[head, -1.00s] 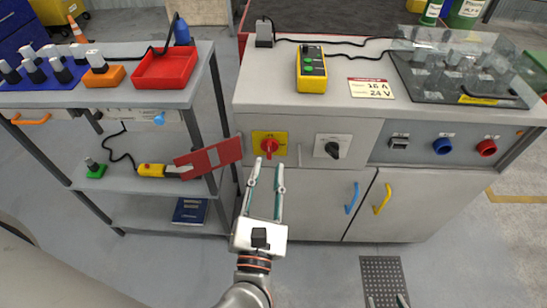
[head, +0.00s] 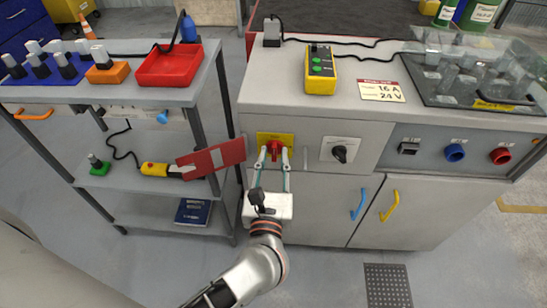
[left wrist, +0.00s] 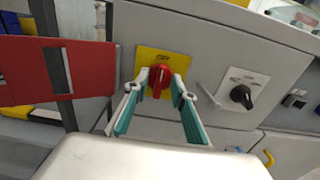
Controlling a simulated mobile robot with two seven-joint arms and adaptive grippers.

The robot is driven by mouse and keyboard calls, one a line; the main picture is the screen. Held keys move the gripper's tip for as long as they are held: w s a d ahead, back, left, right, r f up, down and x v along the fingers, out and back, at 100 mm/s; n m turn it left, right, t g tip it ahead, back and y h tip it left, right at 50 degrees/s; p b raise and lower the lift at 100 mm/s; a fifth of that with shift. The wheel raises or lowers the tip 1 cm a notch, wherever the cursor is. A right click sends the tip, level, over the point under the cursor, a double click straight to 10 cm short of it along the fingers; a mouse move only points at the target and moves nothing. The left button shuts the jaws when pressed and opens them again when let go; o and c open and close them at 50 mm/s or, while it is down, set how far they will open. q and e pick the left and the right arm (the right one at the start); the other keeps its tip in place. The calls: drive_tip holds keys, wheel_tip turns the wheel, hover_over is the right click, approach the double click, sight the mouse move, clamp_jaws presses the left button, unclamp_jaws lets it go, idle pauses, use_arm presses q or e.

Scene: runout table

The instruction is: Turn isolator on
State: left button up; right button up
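The isolator is a red rotary knob (head: 275,149) on a yellow plate (head: 288,138) on the left of the grey cabinet front. In the left wrist view the red knob (left wrist: 161,79) has its grip bar roughly upright. My left gripper (head: 273,158) reaches up to the plate with its fingertips on either side of the knob. In the left wrist view the gripper (left wrist: 160,84) is open around the knob, with narrow gaps seeming to show beside it. My right gripper is out of view.
A black rotary switch (head: 340,153) on a white plate sits right of the isolator. A red board with a pale stripe (head: 212,159) sticks out close left of my gripper. Blue (head: 358,204) and yellow (head: 390,205) door handles are below right.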

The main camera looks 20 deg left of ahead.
use_arm(q)
drive_tip(key=shift+c, duration=0.3)
clamp_jaws()
